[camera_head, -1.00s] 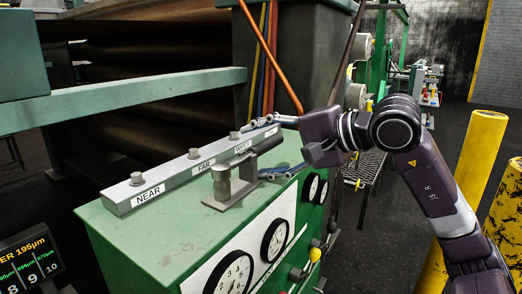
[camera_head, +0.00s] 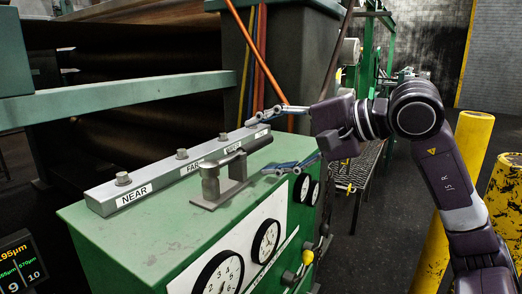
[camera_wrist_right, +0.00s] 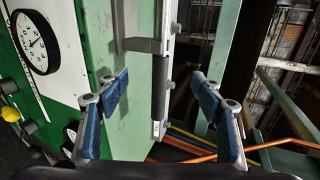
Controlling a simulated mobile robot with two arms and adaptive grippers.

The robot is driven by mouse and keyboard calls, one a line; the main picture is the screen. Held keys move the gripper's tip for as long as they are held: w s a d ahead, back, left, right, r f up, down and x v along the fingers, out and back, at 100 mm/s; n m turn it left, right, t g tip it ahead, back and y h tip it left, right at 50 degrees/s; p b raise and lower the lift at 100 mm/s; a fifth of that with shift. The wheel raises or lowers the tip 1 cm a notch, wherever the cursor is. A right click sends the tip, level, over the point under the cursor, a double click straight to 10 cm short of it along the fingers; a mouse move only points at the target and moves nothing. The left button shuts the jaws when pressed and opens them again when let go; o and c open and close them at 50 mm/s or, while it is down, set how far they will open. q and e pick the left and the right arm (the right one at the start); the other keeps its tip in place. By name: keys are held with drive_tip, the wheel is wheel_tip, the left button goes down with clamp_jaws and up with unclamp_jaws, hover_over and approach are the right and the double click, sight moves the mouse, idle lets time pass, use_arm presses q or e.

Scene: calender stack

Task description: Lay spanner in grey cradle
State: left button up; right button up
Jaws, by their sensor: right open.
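The spanner (camera_head: 257,141) has a dark round grip and a grey metal end. It lies along the grey cradle (camera_head: 224,191), a base plate with uprights on top of the green cabinet, its grip pointing to the back right. My right gripper (camera_head: 261,147) is open, one blue-padded finger on each side of the grip's outer end in the head view. In the right wrist view the dark grip (camera_wrist_right: 160,86) shows centred between the open fingers (camera_wrist_right: 160,88), with clear gaps on both sides. My left gripper is not in view.
A grey label bar (camera_head: 150,183) marked NEAR and FAR runs along the cabinet top (camera_head: 120,232), behind the cradle. Dials (camera_head: 265,241) are on the cabinet's front. Orange and blue pipes rise behind. Yellow posts (camera_head: 472,150) stand at the right.

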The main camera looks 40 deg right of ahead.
drive_tip(key=shift+b+v, duration=0.9)
drive_tip(key=shift+v, duration=1.1)
